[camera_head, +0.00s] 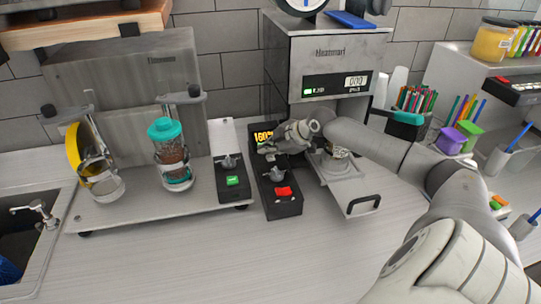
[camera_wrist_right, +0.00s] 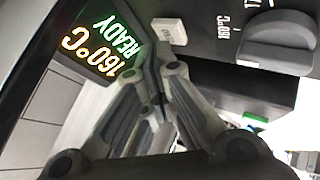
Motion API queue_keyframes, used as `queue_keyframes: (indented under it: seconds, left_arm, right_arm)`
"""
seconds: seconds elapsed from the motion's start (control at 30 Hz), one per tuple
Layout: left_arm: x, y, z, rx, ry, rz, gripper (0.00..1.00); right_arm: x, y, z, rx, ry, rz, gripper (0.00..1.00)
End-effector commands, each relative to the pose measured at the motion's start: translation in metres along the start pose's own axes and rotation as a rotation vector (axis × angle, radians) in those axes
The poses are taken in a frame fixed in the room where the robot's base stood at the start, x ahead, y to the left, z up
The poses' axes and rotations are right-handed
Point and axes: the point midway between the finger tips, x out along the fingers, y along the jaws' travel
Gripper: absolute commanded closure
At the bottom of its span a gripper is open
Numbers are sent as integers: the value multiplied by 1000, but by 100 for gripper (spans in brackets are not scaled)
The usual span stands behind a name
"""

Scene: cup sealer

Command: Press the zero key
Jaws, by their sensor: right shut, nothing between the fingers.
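My right gripper (camera_head: 266,149) is shut and empty, in front of a black control box with a lit display (camera_head: 263,136) beside the sealer's base. In the right wrist view, the closed fingertips (camera_wrist_right: 158,52) are close to a small white key (camera_wrist_right: 168,31) on a dark panel. I cannot tell whether they touch it. The key's own marking is not readable. The lit display (camera_wrist_right: 103,45) there reads 160°C READY. In the head view, my gripper and arm hide the key and part of the panel. My left gripper is not in view.
A sealer (camera_head: 335,65) with a small readout stands behind my right arm, its drawer tray (camera_head: 358,190) below. Black switch boxes with a green (camera_head: 232,181) and a red switch (camera_head: 283,191) stand in front. Cups (camera_head: 171,150) are held at left. The front counter is clear.

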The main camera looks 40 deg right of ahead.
Motion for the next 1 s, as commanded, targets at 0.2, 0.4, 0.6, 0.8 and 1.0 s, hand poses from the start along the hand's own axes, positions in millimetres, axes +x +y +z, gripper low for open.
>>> queue_keyframes:
  seconds: [0.2, 0.4, 0.6, 0.8, 1.0]
  left_arm:
    - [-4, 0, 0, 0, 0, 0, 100]
    - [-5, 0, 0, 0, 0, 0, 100]
    - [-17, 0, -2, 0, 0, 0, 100]
    - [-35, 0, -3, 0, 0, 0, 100]
    - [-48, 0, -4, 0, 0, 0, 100]
  right_arm:
    - [-4, 3, -3, 0, 1, 1, 100]
    - [-4, 4, -3, -1, 1, 2, 100]
    - [-14, 11, -11, -1, 1, 2, 100]
    - [-29, 22, -21, 0, 1, 2, 100]
    - [-40, 29, -29, 0, 1, 2, 100]
